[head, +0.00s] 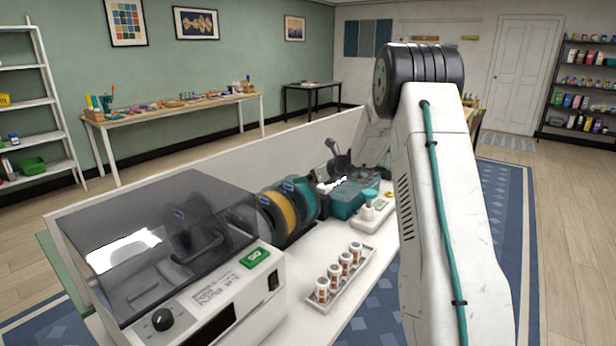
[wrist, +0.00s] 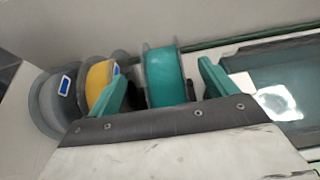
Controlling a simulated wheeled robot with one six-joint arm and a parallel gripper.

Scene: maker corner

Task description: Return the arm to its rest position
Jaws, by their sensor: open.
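My gripper (wrist: 163,82) shows in the wrist view with its two teal fingers spread wide apart, with nothing held between them. Beyond the fingers are a teal spool (wrist: 167,78), a yellow spool (wrist: 98,80) and a grey spool (wrist: 60,100). My arm (head: 440,190) fills the right-centre foreground of the head view, a white link with a teal cable and a dark ringed joint at its top. I cannot make out my fingers clearly in the head view. Whether the fingers touch any spool is not clear.
A machine with a tinted lid (head: 165,235) stands at the bench's near left. The spools (head: 290,208) stand behind it, beside a teal box (head: 346,201). A tray (head: 345,283) holds several small capped bottles. A low white panel (head: 270,148) runs along the bench's back.

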